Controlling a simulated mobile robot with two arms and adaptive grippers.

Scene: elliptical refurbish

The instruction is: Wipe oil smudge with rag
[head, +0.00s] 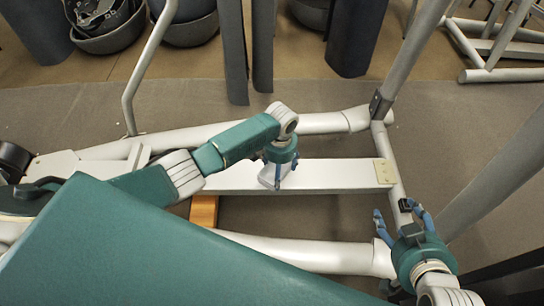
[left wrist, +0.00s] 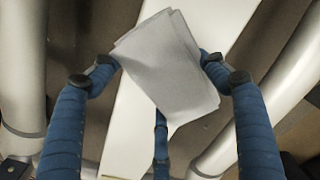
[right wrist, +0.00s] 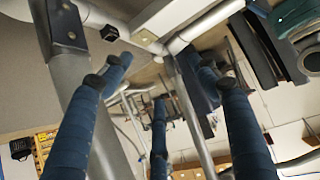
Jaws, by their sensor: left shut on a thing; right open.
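A white-grey folded rag (left wrist: 168,65) is held between the blue fingers of my left gripper (left wrist: 160,75). In the head view my left gripper (head: 280,165) is over the white flat beam (head: 335,174) of the elliptical machine, with the rag (head: 268,177) below it. I cannot tell whether the rag touches the beam. The beam also shows behind the rag in the left wrist view (left wrist: 130,135). I make out no oil smudge; the rag and arm hide part of the beam. My right gripper (head: 396,222) is open and empty at the lower right, near the frame's end.
Grey tubes of the machine surround the beam, with a cross tube (head: 392,165) at its right end. An upright post (head: 415,50) rises at the right. Dark grey bins (head: 105,35) stand at the back. Grey carpet (head: 440,115) is open on the right.

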